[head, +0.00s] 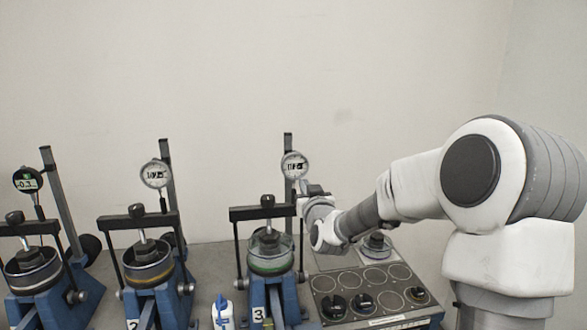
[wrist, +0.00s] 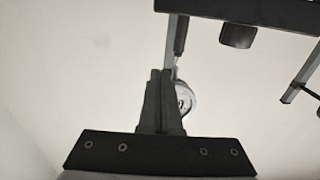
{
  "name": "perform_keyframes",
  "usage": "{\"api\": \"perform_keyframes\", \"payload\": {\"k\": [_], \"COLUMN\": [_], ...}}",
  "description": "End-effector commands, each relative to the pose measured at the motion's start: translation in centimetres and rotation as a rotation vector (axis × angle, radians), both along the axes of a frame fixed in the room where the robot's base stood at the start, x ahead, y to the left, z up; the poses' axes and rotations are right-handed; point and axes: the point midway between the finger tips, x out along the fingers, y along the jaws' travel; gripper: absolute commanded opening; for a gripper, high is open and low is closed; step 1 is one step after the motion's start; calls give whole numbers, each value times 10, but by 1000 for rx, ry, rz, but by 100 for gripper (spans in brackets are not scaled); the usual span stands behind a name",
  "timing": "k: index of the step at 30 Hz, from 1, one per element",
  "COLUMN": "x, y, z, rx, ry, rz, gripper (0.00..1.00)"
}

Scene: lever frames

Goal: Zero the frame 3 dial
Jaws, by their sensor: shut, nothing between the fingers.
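Frame 3 (head: 275,297) is the blue lever frame with the "3" label, rightmost of the row in the head view. Its round white dial (head: 294,165) sits high on the post, with dark marks on its face too small to read. My gripper (head: 303,187) is just below and right of this dial. In the wrist view my gripper's fingers (wrist: 160,73) are shut with nothing between them. A dial (wrist: 184,99) shows just right of the fingers there, partly hidden by them. I cannot tell whether the fingers touch it.
Frame 2 (head: 152,299) with its white dial (head: 155,174) stands to the left. Another frame (head: 40,305) with a dark digital dial (head: 27,181) is farther left. A panel with round recesses (head: 345,283) lies right, below my arm.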

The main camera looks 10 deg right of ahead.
Motion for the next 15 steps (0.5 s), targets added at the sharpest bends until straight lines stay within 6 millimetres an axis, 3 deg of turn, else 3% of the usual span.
{"api": "perform_keyframes", "payload": {"k": [15], "x": [0], "y": [2], "z": [4], "rx": [0], "ry": [1], "rz": [0], "gripper": [0]}}
